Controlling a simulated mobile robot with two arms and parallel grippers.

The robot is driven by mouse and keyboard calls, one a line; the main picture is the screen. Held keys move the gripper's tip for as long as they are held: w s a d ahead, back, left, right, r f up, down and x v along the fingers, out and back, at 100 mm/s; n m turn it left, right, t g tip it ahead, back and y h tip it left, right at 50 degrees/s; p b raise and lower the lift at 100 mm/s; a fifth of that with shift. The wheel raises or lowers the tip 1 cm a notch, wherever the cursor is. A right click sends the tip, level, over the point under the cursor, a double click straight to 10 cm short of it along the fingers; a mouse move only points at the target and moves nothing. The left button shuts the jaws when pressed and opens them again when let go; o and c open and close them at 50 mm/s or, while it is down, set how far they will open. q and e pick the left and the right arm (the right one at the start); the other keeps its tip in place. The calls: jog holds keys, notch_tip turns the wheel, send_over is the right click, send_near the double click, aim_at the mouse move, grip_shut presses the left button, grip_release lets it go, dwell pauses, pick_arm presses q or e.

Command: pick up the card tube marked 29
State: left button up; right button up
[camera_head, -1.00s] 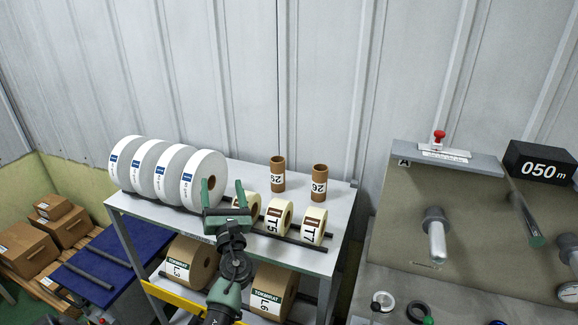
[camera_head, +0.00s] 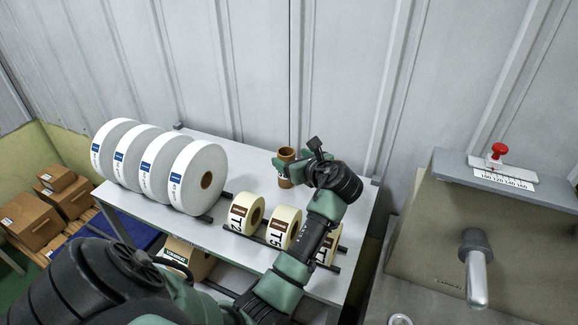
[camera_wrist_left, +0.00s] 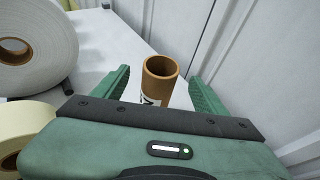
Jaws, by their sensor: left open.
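The brown card tube marked 29 (camera_head: 286,155) stands upright on the grey shelf top (camera_head: 250,165), its lower part and marking largely covered by my gripper. My left gripper (camera_head: 292,171) is at the tube, its arm reaching across the front of the shelf. In the left wrist view the open-topped tube (camera_wrist_left: 160,68) shows between the two green fingers of the open gripper (camera_wrist_left: 158,82). A sliver of its white label shows; the number cannot be read there. I cannot tell whether a finger touches it. My right gripper is not in view.
Several large white rolls (camera_head: 192,172) stand at the left of the shelf. Cream rolls, including T2 (camera_head: 243,212) and T5 (camera_head: 284,227), sit along the front under my arm. The second tube is mostly hidden behind my wrist. A corrugated wall (camera_head: 230,70) rises behind.

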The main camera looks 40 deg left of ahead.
aim_at(283, 153)
pick_arm(q)
jog(key=shift+w+a, duration=0.15)
jog(key=shift+a, duration=0.3)
jog(key=p+x, duration=0.2)
jog(key=x, duration=0.4)
jog(key=shift+f, duration=0.1)
jog(key=shift+w+a+f, duration=0.15)
jog(key=shift+a, duration=0.05)
jog(key=c, duration=1.4)
jog(key=shift+c, duration=0.2)
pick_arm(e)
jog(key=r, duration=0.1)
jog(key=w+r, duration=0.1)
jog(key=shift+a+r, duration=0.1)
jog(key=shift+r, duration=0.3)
